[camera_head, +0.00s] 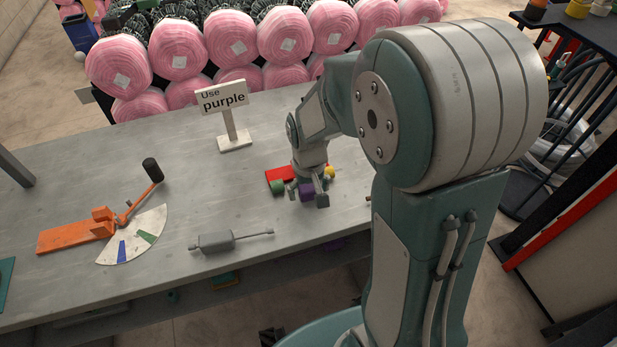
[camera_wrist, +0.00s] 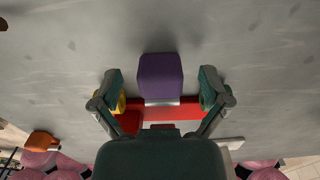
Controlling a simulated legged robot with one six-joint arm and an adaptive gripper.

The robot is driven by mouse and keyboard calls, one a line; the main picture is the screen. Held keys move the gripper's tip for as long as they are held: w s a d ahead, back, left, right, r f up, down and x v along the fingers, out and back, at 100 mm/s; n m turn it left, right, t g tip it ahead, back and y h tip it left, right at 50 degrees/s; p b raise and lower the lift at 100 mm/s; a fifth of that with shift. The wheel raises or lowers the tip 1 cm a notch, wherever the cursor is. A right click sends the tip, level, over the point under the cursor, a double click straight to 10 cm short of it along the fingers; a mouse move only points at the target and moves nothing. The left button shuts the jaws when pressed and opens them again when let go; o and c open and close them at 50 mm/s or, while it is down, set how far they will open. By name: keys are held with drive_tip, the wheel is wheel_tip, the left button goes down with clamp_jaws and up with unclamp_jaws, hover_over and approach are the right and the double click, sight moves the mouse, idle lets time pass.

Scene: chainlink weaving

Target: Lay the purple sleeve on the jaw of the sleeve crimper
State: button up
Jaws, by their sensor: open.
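The purple sleeve (camera_head: 306,191) is a small block at the front of a red holder (camera_head: 280,174). In the wrist view the purple sleeve (camera_wrist: 160,76) lies between the two spread fingers of my gripper (camera_wrist: 160,88), with a gap on each side. My gripper (camera_head: 308,193) is open and low over the holder, pointing down. A green sleeve (camera_head: 277,187) and a yellow sleeve (camera_head: 330,172) sit at either side. The orange lever tool (camera_head: 75,234) at the left looks like the sleeve crimper. Its lever is raised, with a black knob; its jaw is too small to make out.
A sign reading "Use purple" (camera_head: 222,98) stands behind on the grey bench (camera_head: 170,190). A fan-shaped plate (camera_head: 135,238) with blue and green marks lies beside the orange tool. A grey rod-ended tool (camera_head: 216,242) lies near the front edge. Pink rolls (camera_head: 238,45) are stacked beyond.

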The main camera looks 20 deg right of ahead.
wheel_tip(320, 180, up, 11)
idle(0.3)
idle(0.5)
drive_tip(key=s+r+t, duration=0.2)
drive_tip(key=s+r, duration=0.2)
drive_tip(key=s, duration=0.3)
drive_tip(key=s+r+t, duration=0.3)
drive_tip(key=s+r, duration=0.1)
drive_tip(key=s, duration=0.3)
drive_tip(key=shift+t, duration=0.3)
idle(0.6)
